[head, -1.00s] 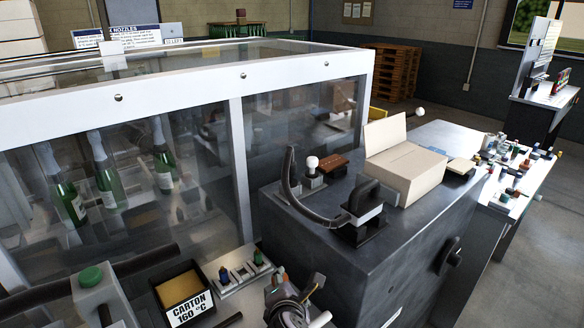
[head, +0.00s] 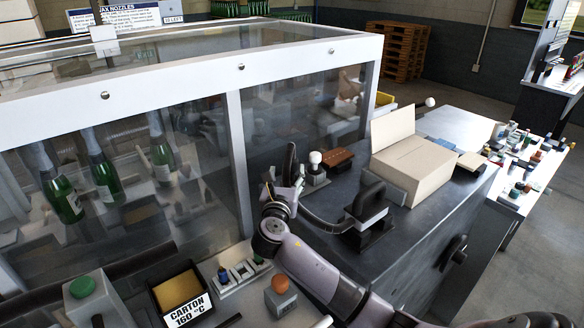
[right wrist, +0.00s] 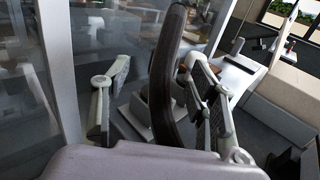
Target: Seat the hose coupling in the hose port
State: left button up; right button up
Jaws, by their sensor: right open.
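A black curved hose (head: 322,218) rises from a black and white block (head: 368,212) on the dark cabinet top, and its free end stands up beside the glazed enclosure. My right gripper (head: 287,190) is at this raised end. In the right wrist view the hose (right wrist: 168,75) stands upright between the two spread fingers of my right gripper (right wrist: 152,98). The gripper is open, and I cannot tell whether either finger touches the hose. I cannot pick out the coupling or the hose port with certainty. My left gripper is not in view.
The glazed enclosure's white post (head: 238,165) stands close left of my right gripper. A white-knobbed lever (head: 315,166), a brown block (head: 337,158) and an open carton (head: 412,165) stand behind the hose. A black carton bin (head: 183,292) and a green button (head: 82,286) are at lower left.

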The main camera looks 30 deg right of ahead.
aim_at(291, 164)
jog(key=shift+x, duration=0.8)
jog(key=shift+w+d+r, duration=0.15)
jog(key=shift+d, duration=0.05)
jog(key=p+x, duration=0.1)
jog(key=x, duration=0.1)
jog(key=p+x, duration=0.1)
jog(key=x, duration=0.1)
jog(key=shift+d+r, duration=0.1)
jog(key=shift+d, duration=0.25)
jog(key=shift+w+d, duration=0.15)
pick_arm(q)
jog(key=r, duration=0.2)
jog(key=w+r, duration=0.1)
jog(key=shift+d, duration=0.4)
pick_arm(e)
jog(key=c, duration=0.3)
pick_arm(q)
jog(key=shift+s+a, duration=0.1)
pick_arm(e)
grip_shut()
